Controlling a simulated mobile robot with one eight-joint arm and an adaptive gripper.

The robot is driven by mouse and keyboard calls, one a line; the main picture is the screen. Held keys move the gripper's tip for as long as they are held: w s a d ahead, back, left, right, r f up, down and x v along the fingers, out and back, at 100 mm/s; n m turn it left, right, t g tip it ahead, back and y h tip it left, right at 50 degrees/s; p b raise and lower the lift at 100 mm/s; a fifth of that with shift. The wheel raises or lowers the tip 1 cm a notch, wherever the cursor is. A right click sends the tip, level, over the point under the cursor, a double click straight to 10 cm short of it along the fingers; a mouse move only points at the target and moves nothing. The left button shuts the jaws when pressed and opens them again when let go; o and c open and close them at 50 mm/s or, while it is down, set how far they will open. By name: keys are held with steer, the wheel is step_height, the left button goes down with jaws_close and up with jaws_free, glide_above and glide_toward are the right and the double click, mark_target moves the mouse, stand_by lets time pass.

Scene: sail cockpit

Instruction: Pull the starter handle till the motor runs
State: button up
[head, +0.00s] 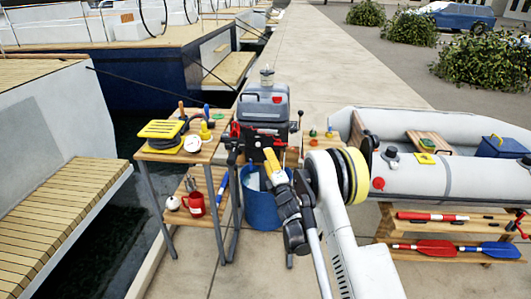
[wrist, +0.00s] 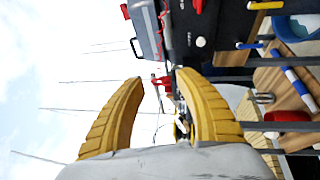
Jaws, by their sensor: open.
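The outboard motor has a grey cowl (head: 262,106) and a dark front panel, standing upright at the middle of the head view. In the wrist view, which is turned sideways, the cowl (wrist: 144,32) is at the top. A red part (wrist: 198,6) and a white round knob (wrist: 201,42) show on its dark front. I cannot tell for sure which part is the starter handle. My gripper (head: 269,160) is in front of the motor, hiding part of its front. The yellow fingers (wrist: 158,80) are spread apart, with nothing held between them.
A wooden table (head: 205,150) with a yellow spool (head: 162,130) stands left of the motor. A blue bucket (head: 262,212) is below the motor. A grey inflatable boat (head: 450,178) and a rack with paddles (head: 425,247) are on the right. The dock edge and water lie left.

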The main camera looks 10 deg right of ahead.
steer(key=shift+v, duration=1.25)
